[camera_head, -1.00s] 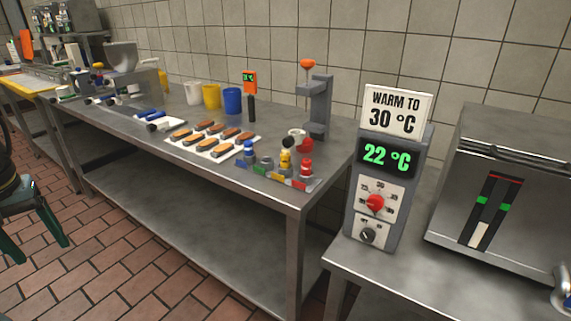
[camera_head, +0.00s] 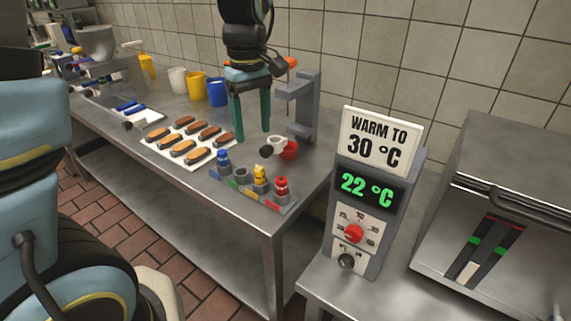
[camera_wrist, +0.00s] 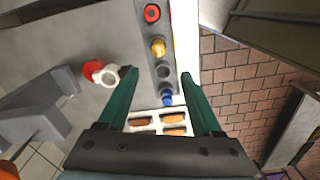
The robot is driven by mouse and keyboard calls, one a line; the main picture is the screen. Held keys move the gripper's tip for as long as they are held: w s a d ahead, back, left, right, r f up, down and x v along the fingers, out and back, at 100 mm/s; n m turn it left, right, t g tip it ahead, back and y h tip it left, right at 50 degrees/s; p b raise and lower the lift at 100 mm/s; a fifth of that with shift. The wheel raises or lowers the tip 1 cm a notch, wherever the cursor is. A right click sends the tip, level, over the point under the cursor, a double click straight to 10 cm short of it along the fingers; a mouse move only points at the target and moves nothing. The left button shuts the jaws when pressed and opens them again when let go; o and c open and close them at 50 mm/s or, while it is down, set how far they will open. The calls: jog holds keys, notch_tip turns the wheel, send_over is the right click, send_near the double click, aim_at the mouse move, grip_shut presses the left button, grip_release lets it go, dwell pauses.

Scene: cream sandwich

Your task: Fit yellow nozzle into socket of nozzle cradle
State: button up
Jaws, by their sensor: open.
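The yellow nozzle (camera_head: 260,173) stands in the grey nozzle cradle (camera_head: 290,207), between the red nozzle (camera_head: 281,187) and a grey socket with no nozzle (camera_head: 242,175). I cannot tell if it is fully seated. A blue nozzle (camera_head: 223,160) stands at the left end. My gripper (camera_head: 252,136) is open and empty, pointing down above the table behind the cradle. In the wrist view, the yellow nozzle (camera_wrist: 158,47) shows beyond the fingertips, and the empty socket (camera_wrist: 163,72) appears between the open fingers (camera_wrist: 160,76).
A white part with a black end (camera_head: 275,146) lies against a red piece (camera_head: 289,150) behind the cradle. A grey press stand (camera_head: 305,105) rises to the right. A tray of filled pastries (camera_head: 163,142) lies left. Yellow (camera_head: 196,86) and blue cups (camera_head: 216,91) stand farther back.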

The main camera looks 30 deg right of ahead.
send_over(259, 169)
jog(key=f, duration=0.4)
jog(key=shift+w+d+f+p, duration=0.1)
jog(key=shift+d+f+p, duration=0.2)
jog(key=shift+f+p, duration=0.1)
jog(key=f, duration=0.1)
jog(key=f+p, duration=0.1)
jog(key=f, duration=0.2)
jog(key=shift+a+f, duration=0.25)
jog(key=shift+a, duration=0.05)
jog(key=shift+f+p, duration=0.3)
jog(key=shift+f, duration=0.35)
jog(key=shift+c, duration=0.3)
grip_shut()
